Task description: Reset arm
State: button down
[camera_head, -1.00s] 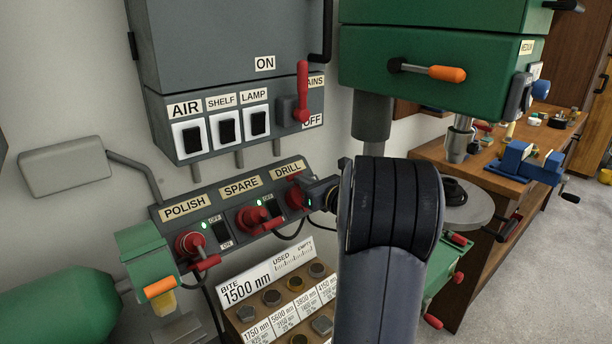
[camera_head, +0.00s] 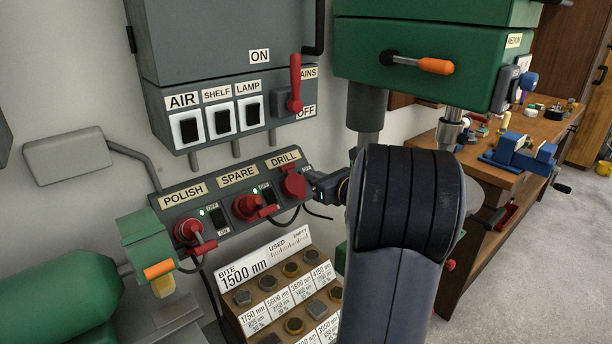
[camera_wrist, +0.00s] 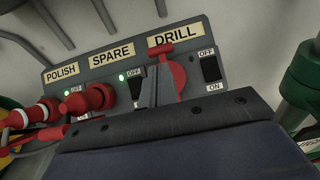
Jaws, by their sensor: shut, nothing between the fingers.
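My gripper (camera_head: 318,184) is in front of the right end of the socket panel (camera_head: 224,222), by the red round DRILL fitting (camera_head: 293,184). In the wrist view its narrow grey fingers (camera_wrist: 160,86) are together with nothing between them. They overlap the left part of the DRILL fitting (camera_wrist: 177,76) in that picture; I cannot tell whether they touch it. My thick dark arm joint fills the lower right middle of the head view and hides what is behind it.
Red plugs sit at POLISH (camera_head: 188,230) and SPARE (camera_head: 247,206), with cables hanging below. A grey switch box (camera_head: 232,50) is above. A bit rack (camera_head: 284,300) stands below, a green drill press (camera_head: 430,50) to the right, and a wooden bench (camera_head: 480,200) beyond.

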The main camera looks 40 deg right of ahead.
jog(key=s+r, duration=0.1)
jog(key=s, duration=0.5)
jog(key=shift+s+d+r, duration=0.15)
jog(key=shift+s+d, duration=0.05)
jog(key=shift+d, duration=0.05)
